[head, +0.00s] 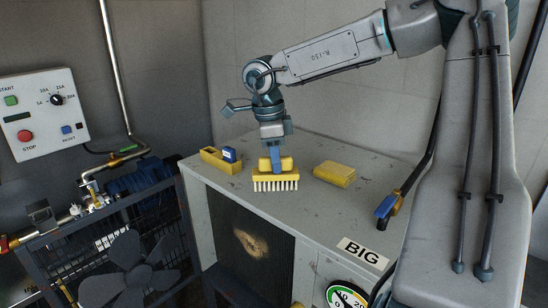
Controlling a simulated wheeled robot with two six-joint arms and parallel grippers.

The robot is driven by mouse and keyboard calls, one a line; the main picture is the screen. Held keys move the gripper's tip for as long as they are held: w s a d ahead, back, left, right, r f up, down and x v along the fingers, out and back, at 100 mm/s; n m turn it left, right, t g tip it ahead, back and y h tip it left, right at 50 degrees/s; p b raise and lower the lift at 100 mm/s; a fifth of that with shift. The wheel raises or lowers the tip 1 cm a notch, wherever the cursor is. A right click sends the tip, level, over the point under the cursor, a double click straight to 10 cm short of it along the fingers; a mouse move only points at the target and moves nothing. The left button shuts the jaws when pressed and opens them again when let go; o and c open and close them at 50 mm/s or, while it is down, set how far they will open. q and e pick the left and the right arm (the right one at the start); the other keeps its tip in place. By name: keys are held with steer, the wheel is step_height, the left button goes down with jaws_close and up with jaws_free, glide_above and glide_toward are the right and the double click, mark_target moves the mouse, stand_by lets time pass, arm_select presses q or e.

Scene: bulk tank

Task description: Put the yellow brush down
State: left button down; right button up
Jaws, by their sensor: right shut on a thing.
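The yellow brush (276,177) has pale bristles pointing down, over the grey top of a cabinet (330,220). My right gripper (272,158) reaches down from above and is shut on the brush's upper part. The bristle tips are at or just above the cabinet top; I cannot tell whether they touch. My left gripper is not in view.
A yellow sponge-like block (335,174) lies right of the brush, and a yellow holder with a blue part (221,160) lies left. A control panel (42,113), a fan (130,272) and pipework are at the left. The cabinet top in front is clear.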

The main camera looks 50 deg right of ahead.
steer(key=w+d+f+p, duration=0.3)
steer(key=shift+w+d, duration=0.2)
steer(key=shift+d, duration=0.1)
steer(key=shift+w+d+f, duration=0.1)
steer(key=shift+f, duration=0.4)
steer(key=shift+f+b, duration=0.1)
steer(key=shift+b, duration=0.2)
steer(key=o, duration=0.4)
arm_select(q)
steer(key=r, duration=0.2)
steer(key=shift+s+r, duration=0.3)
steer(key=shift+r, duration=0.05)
arm_select(e)
steer(key=o, duration=0.5)
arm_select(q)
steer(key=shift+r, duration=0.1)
